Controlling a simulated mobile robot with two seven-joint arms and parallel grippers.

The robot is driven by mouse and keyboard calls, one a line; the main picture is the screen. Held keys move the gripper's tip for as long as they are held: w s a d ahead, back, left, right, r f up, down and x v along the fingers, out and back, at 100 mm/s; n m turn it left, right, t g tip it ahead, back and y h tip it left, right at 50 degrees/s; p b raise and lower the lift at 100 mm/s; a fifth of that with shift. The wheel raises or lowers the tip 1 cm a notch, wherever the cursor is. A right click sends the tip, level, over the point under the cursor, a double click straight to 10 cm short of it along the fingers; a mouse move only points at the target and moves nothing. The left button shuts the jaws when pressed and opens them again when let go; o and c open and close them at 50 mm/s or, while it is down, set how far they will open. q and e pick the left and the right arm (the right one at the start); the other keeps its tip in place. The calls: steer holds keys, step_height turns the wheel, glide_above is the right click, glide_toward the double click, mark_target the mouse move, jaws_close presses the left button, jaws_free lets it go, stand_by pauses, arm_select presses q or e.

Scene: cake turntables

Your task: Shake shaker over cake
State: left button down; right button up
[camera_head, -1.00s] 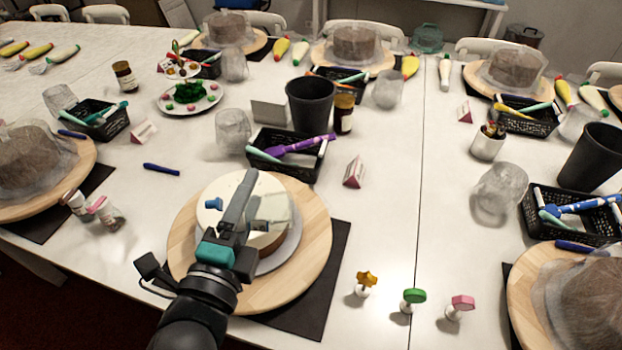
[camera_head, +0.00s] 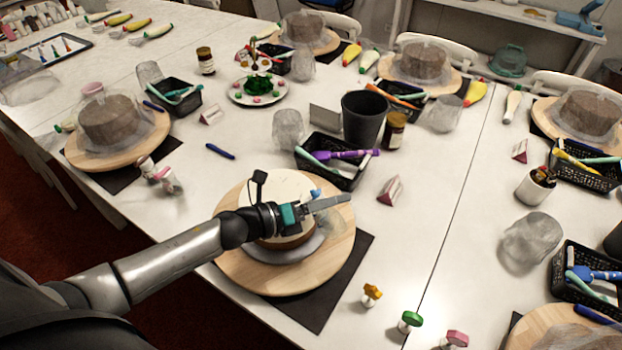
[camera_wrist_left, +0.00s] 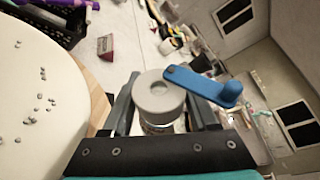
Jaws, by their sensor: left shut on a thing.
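The cake (camera_head: 282,182), with a white top, stands on a grey board on a round wooden turntable (camera_head: 240,262). My left gripper (camera_head: 325,204) reaches across the cake from the left. It is shut on the shaker, whose blue crank handle (camera_head: 316,192) shows just past the fingers. My right gripper is not in view.
A black basket of tools (camera_head: 335,178) and a dark cup (camera_head: 364,118) stand behind the cake.

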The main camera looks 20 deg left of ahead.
arm_select(q)
steer(key=shift+m, duration=0.9)
steer(key=a, duration=0.1)
steer(key=w+a+p, duration=0.1)
steer(key=a, duration=0.1)
steer(key=w+a, duration=0.1)
steer(key=a, duration=0.1)
steer(key=shift+a, duration=0.1)
steer(key=m+y+p, duration=0.1)
steer(key=p, duration=0.1)
steer(key=a+r+m+y+p, duration=0.1)
steer(key=m+p, duration=0.1)
steer(key=shift+w+a+r+m+g+p, duration=0.1)
steer(key=shift+w+r+m+g+p, duration=0.1)
steer(key=shift+r+m+g+p, duration=0.15)
steer(key=shift+w+a+m+y+p, duration=0.1)
steer(key=shift+a+m+y+p, duration=0.2)
steer(key=shift+m+y+p, duration=0.4)
steer(key=shift+w+a+m+y+p, duration=0.1)
steer(key=shift+a+m+y+p, duration=0.2)
steer(key=shift+m, duration=0.35)
